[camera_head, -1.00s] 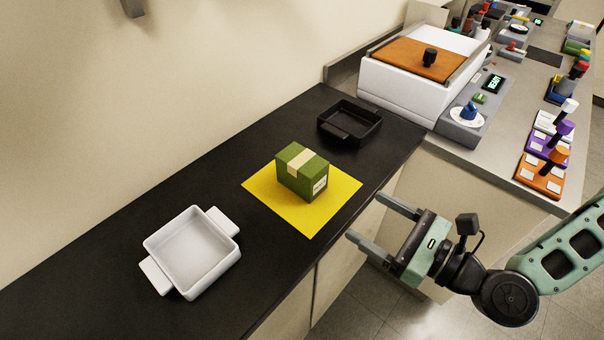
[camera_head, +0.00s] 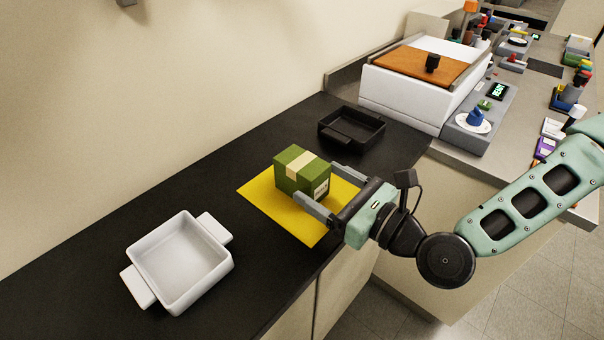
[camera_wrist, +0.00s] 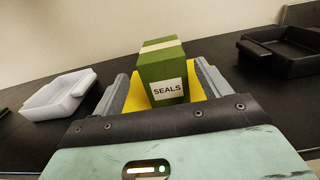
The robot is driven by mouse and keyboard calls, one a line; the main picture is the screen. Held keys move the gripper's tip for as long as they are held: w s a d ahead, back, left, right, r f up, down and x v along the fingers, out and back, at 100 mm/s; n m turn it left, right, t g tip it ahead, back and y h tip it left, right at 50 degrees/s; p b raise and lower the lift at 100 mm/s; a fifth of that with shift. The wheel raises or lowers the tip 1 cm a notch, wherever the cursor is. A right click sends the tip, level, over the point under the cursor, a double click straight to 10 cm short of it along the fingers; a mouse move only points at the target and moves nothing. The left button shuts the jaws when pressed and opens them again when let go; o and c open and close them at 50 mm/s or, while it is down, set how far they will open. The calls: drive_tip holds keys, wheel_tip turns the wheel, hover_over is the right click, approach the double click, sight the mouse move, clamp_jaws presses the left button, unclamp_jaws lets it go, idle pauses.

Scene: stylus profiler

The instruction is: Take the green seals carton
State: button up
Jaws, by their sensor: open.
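The green seals carton (camera_head: 291,178) stands upright on a yellow mat (camera_head: 265,205) on the black counter. It has a pale tape strip on top and a white label, which reads SEALS in the wrist view (camera_wrist: 166,90). My gripper (camera_head: 324,190) is open at the carton's near side. One finger points along each side of the carton, and the fingertips are close to it. In the wrist view the carton stands between the two grey fingers, with yellow mat showing on both sides, so neither finger appears to touch it.
A white two-handled tray (camera_head: 168,294) lies to the left on the counter, and a black tray (camera_head: 376,139) lies beyond the carton. A white machine with an orange top (camera_head: 418,64) stands at the back right.

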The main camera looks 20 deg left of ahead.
sight(302, 169)
drive_tip(key=shift+p+x, duration=0.75)
drive_tip(key=shift+x, duration=2.3)
drive_tip(key=shift+w+d+r, duration=0.1)
drive_tip(key=shift+w, duration=0.1)
drive_tip(key=c, duration=1.1)
